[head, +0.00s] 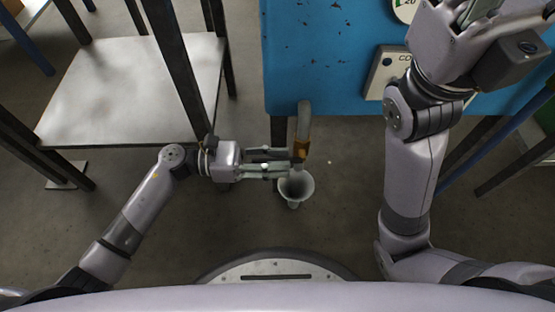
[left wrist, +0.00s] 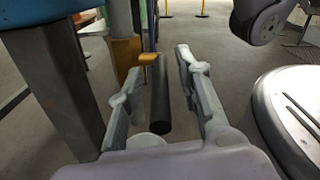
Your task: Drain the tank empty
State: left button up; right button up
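The blue tank (head: 330,55) stands at the top of the head view. A grey outlet pipe (head: 304,118) comes down from its lower edge to a brass valve (head: 301,149). A pale funnel (head: 295,187) is below the valve. My left gripper (head: 291,162) reaches in from the left, at the valve. In the left wrist view its fingers (left wrist: 162,82) are apart, with a dark cylindrical handle (left wrist: 160,100) and its brass end (left wrist: 148,57) between them. A gap shows beside the handle, so I see no grip on it. My right gripper (head: 478,12) is raised at the upper right, its fingertips cut off.
A gauge (head: 405,9) and a labelled box (head: 385,72) are on the tank's face, partly behind my right arm. A grey table (head: 130,90) with dark legs stands at the left. Dark posts flank the tank. The floor around the funnel is clear.

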pick_arm(q)
jog(key=shift+d, duration=0.2)
grip_shut()
dwell(0.3)
dwell(0.5)
